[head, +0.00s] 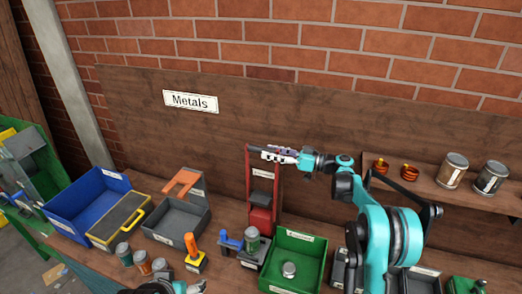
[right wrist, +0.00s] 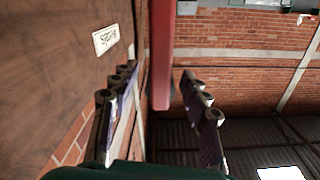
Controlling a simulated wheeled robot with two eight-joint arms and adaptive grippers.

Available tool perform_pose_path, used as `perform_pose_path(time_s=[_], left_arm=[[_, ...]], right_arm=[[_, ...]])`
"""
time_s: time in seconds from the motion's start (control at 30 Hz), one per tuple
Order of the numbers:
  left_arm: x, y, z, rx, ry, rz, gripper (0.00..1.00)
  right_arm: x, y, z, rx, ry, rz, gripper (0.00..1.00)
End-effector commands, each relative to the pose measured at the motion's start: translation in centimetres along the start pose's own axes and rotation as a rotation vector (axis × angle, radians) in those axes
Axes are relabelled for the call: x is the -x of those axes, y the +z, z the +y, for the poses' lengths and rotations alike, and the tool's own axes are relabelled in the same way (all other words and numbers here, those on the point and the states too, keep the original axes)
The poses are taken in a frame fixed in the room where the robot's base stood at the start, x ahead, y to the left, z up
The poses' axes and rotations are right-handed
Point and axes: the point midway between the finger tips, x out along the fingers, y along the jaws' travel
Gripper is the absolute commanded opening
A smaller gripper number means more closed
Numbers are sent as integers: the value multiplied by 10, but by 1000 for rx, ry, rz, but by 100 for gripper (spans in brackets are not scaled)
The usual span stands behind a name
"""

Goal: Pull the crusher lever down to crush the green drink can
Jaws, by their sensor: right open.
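The red crusher frame (head: 249,185) stands upright against the wooden back board. Inside it are a grey plate and a red block (head: 260,219). My right gripper (head: 268,155) is at the top of the frame, open. In the right wrist view a red bar, seemingly the lever (right wrist: 162,65), reaches between its open fingers (right wrist: 165,100), with a gap on both sides. A green can (head: 252,239) stands upright in front of the crusher, beside a blue part on a dark base.
A green bin (head: 318,262) with a small can is right of the green can. An orange-handled tool (head: 192,246), a grey bin (head: 180,221), a blue bin (head: 62,204) and several cans stand to the left. A shelf with jars (head: 453,171) is at the right.

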Motion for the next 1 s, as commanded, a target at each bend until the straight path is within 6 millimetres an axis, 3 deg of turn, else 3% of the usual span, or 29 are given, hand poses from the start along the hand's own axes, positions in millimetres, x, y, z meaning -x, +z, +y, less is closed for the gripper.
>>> perform_pose_path(time_s=[0.23,0.57,0.73,0.77,1.0], left_arm=[[2,-2,0,0,0,0,76],[2,-2,0,0,0,0,76],[2,-2,0,0,0,0,76],[2,-2,0,0,0,0,76],[2,-1,0,0,0,0,76]], right_arm=[[-32,0,0,0,-1,0,46],[-37,0,0,0,1,0,46],[-36,0,0,0,1,0,4],[-36,0,0,0,1,0,0],[-36,1,-2,6,1,0,0]])
